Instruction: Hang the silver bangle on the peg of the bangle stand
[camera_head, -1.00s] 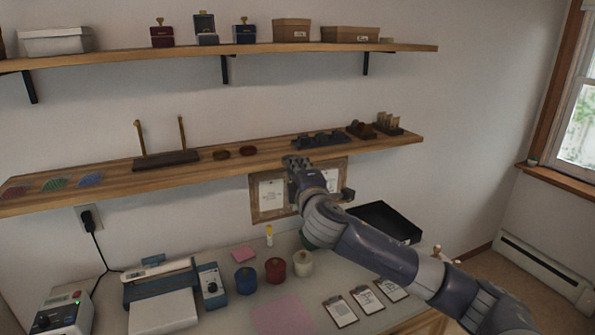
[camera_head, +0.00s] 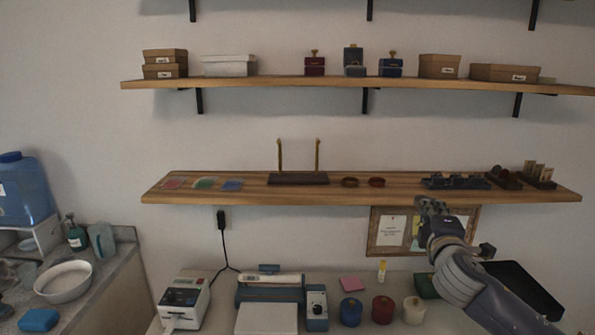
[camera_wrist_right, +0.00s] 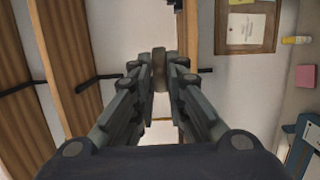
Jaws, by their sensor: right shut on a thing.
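The bangle stand (camera_head: 290,179), a dark base with two upright brass-coloured pegs (camera_head: 280,155), is on the wooden middle shelf. No ring shows on either peg. My right gripper (camera_head: 431,203) is at the shelf's front edge, well right of the stand. In the right wrist view its fingers (camera_wrist_right: 158,82) are shut on a narrow greyish-brown thing (camera_wrist_right: 158,66), which I take for the silver bangle seen edge-on. The bangle cannot be made out in the head view. My left gripper is not in view.
A dark blue holder (camera_head: 455,182) is behind the gripper. An upper shelf (camera_head: 270,83) with boxes runs above. The counter below holds several jars.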

